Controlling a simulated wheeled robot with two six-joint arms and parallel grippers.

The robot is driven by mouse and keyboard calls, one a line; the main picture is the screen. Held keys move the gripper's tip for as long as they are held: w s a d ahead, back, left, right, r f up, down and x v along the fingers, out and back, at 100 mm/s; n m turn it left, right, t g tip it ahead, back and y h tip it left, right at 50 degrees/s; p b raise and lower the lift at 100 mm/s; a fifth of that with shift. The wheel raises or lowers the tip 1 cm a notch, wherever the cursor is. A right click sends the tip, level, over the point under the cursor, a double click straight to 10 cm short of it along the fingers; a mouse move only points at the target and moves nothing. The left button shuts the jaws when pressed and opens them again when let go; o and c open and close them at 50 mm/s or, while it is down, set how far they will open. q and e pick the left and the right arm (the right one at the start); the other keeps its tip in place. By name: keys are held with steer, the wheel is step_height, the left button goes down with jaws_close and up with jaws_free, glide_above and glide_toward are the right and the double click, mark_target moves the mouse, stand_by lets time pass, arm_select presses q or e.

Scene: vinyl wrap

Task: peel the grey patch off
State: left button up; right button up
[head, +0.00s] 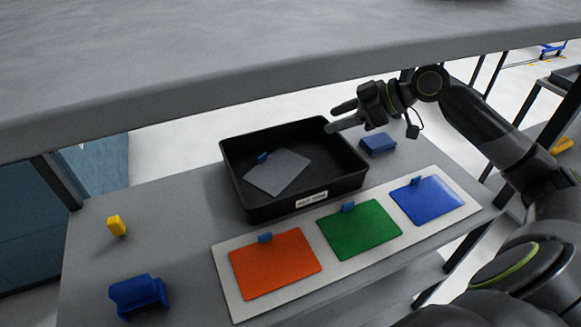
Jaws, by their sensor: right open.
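The grey patch (278,173) lies inside the black bin (286,211), tilted in the picture, with a small blue tab (263,158) at its upper edge. It is off the white board (229,254). The board carries an orange patch (275,263), a green patch (359,230) and a blue patch (427,199), each with a blue tab at its upper edge. My right gripper (334,116) is open and empty, fingers pointing left, at the bin's far right corner in the picture. It is apart from the grey patch. My left gripper is out of view.
A blue block (378,143) lies right of the bin. A yellow object (117,226) and a blue holder (138,295) stand at the table's left. A grey shelf (250,55) spans the top.

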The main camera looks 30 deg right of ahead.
steer(key=p+v, duration=0.4)
steer(key=v, duration=0.5)
